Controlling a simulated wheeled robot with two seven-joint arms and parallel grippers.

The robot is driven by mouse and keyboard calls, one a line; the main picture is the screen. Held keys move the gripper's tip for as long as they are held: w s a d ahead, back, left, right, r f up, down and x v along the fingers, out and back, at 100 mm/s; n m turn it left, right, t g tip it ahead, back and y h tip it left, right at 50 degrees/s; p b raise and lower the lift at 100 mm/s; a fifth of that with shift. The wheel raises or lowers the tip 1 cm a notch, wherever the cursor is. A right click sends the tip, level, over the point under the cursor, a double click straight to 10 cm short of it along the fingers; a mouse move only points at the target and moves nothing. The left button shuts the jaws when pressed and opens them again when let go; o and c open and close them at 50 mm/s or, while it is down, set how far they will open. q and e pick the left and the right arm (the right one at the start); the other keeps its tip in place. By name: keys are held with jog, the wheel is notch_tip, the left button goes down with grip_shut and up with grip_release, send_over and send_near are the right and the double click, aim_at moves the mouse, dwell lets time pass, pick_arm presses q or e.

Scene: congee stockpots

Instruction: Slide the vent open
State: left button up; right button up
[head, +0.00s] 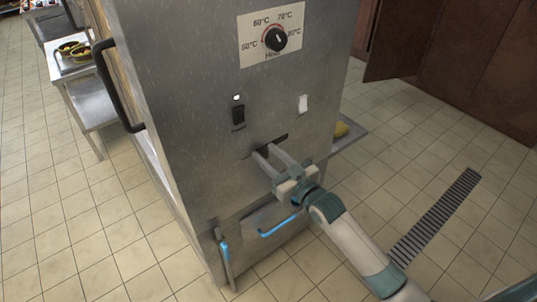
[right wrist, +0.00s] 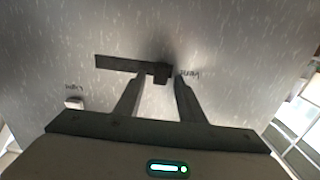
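The vent is a dark horizontal slot (head: 270,145) in the front of a steel cabinet, below the switches. It also shows in the right wrist view (right wrist: 115,63), with a small dark slider tab (right wrist: 161,74) at its right end. My right gripper (head: 265,152) reaches the panel at the slot. In the right wrist view its fingertips (right wrist: 162,78) stand on either side of the tab, with what looks like a narrow gap at each side. My fingers hide part of the slot in the head view. My left gripper is not in view.
The steel cabinet (head: 200,110) carries a heat dial (head: 276,39), a black switch (head: 238,114), a white switch (head: 303,104) and a black side handle (head: 115,85). Blue-trimmed bars (head: 280,226) are low on its front. A floor grate (head: 435,218) lies right, amid open tiled floor.

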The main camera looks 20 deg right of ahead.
aim_at(285, 134)
grip_shut()
jog(key=d, duration=0.1)
jog(key=w+d, duration=0.1)
jog(key=d, duration=0.1)
jog(key=w+d+b, duration=0.1)
jog(key=d, duration=0.1)
jog(key=shift+d+f, duration=0.1)
jog(key=shift+d, duration=0.1)
jog(key=d, duration=0.1)
jog(key=w+d, duration=0.1)
jog(key=shift+d+b, duration=0.35)
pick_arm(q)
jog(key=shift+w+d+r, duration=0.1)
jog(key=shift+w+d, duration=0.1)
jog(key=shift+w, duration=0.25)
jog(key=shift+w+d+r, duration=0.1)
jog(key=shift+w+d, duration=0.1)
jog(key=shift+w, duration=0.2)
pick_arm(e)
jog(key=shift+w+d, duration=0.1)
jog(key=shift+d, duration=0.25)
grip_release()
jog(key=shift+d, duration=0.1)
